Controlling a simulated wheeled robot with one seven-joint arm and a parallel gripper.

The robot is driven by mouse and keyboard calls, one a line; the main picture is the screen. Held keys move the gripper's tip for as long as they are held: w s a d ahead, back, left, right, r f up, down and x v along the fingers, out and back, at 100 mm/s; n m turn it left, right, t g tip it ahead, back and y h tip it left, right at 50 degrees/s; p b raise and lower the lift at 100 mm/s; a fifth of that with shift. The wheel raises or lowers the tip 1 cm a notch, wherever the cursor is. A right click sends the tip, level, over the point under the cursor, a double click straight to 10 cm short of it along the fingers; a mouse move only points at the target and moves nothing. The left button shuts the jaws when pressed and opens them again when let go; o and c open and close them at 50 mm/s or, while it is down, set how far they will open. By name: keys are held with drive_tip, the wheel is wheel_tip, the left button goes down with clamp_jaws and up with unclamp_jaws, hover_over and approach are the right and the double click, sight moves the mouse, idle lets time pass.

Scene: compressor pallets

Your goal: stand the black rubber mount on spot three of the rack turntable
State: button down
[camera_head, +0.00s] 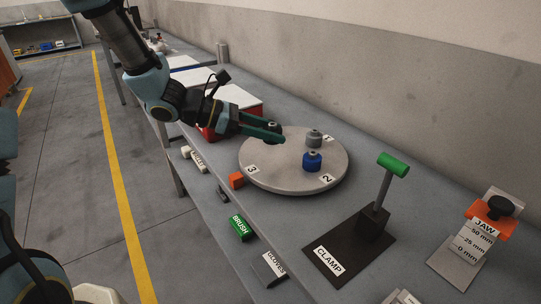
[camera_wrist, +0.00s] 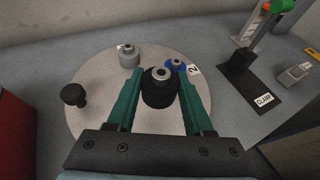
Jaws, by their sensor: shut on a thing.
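My gripper (camera_wrist: 164,95) is shut on the black rubber mount (camera_wrist: 160,88), a dark cylinder with a pale top ring, between its green fingers. In the head view my gripper (camera_head: 280,137) is over the back left of the grey round turntable (camera_head: 282,180). I cannot tell whether the mount touches the disc. Label 3 (camera_head: 252,170) is at the disc's front left, label 2 (camera_head: 327,178) at front right, label 1 at back right. A blue mount (camera_head: 312,160) stands near label 2, a grey mount (camera_head: 314,138) near label 1. No other mount shows by label 3.
A black knob (camera_wrist: 73,95) is at the turntable's far edge. A red box (camera_wrist: 18,125) stands beside the turntable. An orange block (camera_head: 236,181) is by its front left. The clamp stand (camera_head: 375,222) with green handle and the jaw gauge (camera_head: 480,235) are right.

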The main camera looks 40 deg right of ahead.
sight(270, 162)
drive_tip(key=shift+f+p, duration=0.3)
drive_tip(key=shift+f, duration=2.8)
drive_tip(key=shift+c, duration=1.4)
unclamp_jaws()
drive_tip(key=b+v, duration=0.1)
drive_tip(key=v, duration=1.1)
drive_tip(key=w+a+m+t+y, duration=0.1)
drive_tip(key=a+m+y, duration=0.3)
drive_tip(key=a, duration=0.6)
drive_tip(key=w+a+m+t+y, duration=0.1)
drive_tip(key=a+m+t+y, duration=0.2)
drive_tip(key=a, duration=0.8)
drive_tip(key=w+a+f+m+t+y, duration=0.1)
drive_tip(key=a+m+t+y, duration=0.3)
drive_tip(key=a, duration=0.6)
drive_tip(key=shift+w+a+m+y, duration=0.25)
drive_tip(key=shift+a+m+y, duration=0.05)
drive_tip(key=shift+m, duration=0.8)
drive_tip(key=shift+f, duration=0.1)
